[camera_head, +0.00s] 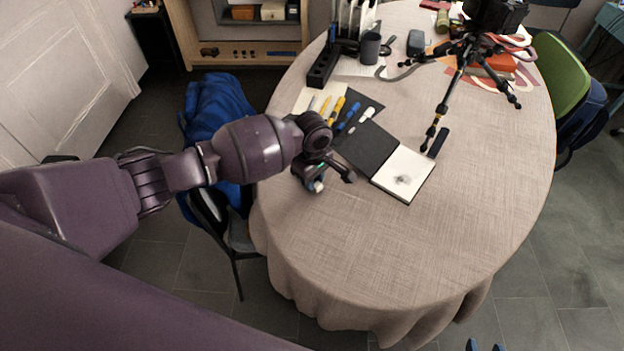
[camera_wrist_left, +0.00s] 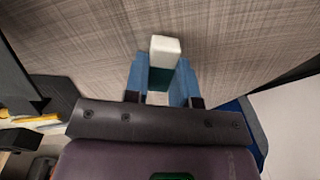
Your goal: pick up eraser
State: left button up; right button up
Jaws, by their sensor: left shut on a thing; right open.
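The eraser (camera_wrist_left: 165,52) has a white end and a dark green part in the left wrist view. It sits between the blue fingers of my left gripper (camera_wrist_left: 164,85), which is shut on it. In the head view, the eraser's white end (camera_head: 319,187) shows at my left gripper (camera_head: 322,180), over the left side of the table. I cannot tell whether the eraser touches the cloth. The fingertips of my right gripper (camera_head: 485,346) show at the bottom edge, apart and empty, off the table's front.
An open sketchbook (camera_head: 404,174) lies right of my left gripper. Pens and markers (camera_head: 336,108) lie behind it. A black tripod (camera_head: 452,92) stands at the back right, and a grey cup (camera_head: 370,48) at the back. The front of the tablecloth (camera_head: 400,260) is clear.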

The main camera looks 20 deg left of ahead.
pick_arm(q)
notch_tip(320, 180, up, 20)
jog(key=p, duration=0.4)
jog(key=o, duration=0.4)
jog(key=shift+f, duration=0.1)
jog(key=shift+c, duration=1.4)
jog(key=shift+p, duration=0.35)
jog(key=shift+c, duration=0.2)
